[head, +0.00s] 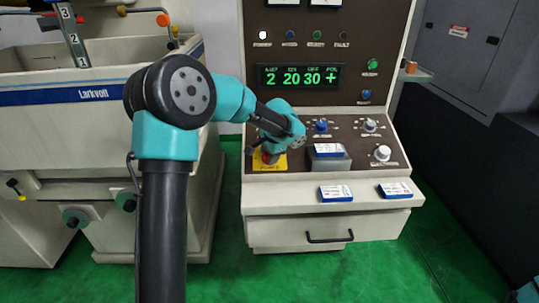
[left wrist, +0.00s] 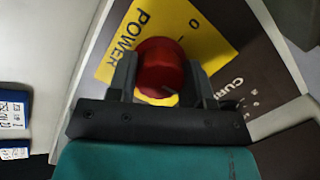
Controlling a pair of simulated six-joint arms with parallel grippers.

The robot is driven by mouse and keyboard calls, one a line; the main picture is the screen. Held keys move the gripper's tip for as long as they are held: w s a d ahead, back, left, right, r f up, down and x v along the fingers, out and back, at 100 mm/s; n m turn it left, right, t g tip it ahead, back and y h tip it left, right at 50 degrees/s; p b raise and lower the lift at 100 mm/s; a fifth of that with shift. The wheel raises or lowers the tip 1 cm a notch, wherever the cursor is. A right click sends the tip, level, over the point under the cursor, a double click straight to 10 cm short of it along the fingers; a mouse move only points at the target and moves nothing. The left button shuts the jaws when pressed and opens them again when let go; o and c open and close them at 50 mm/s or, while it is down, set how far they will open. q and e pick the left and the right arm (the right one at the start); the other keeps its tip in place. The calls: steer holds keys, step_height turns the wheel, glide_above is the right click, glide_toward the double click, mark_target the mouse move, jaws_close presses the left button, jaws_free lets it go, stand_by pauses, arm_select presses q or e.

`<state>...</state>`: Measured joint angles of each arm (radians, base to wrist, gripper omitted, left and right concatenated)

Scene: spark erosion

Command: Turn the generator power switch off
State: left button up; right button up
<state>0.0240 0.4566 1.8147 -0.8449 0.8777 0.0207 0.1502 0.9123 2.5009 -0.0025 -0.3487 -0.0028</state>
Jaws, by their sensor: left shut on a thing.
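The generator power switch is a red knob (left wrist: 160,66) on a yellow plate (left wrist: 205,36) marked POWER and 0 in the left wrist view. My left gripper (left wrist: 163,82) is shut on the red knob, one finger on each side. A small pale line shows on the knob's lower edge, but I cannot tell the setting from it. In the head view the yellow plate (head: 279,164) is at the left of the sloped control panel. My left gripper (head: 268,152) reaches down over it and mostly hides the knob. My right gripper is not in view.
The lit display (head: 300,76) reads 2, 20, 30 and +. Other knobs (head: 382,153) and a card holder (head: 328,160) sit right of the switch. Two cards (head: 336,193) lie on the ledge below. A Larkvolt tank (head: 60,95) stands at left.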

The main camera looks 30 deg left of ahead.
arm_select(q)
steer(key=shift+f+n, duration=0.15)
steer(key=shift+n, duration=0.35)
steer(key=n, duration=0.3)
steer(key=shift+s+n+h, duration=0.1)
steer(key=shift+n+h, duration=0.2)
steer(key=shift+h, duration=0.1)
steer(key=n, duration=0.4)
steer(key=shift+f+h, duration=0.1)
steer(key=shift+h, duration=0.3)
steer(key=n, duration=0.4)
steer(key=shift+d+n+h, duration=0.1)
steer(key=shift+n+h, duration=0.2)
steer(key=shift+n, duration=0.1)
steer(key=n, duration=0.4)
steer(key=shift+f+t, duration=0.1)
steer(key=shift+t, duration=0.2)
steer(key=o, duration=0.9)
steer(key=shift+r, duration=0.2)
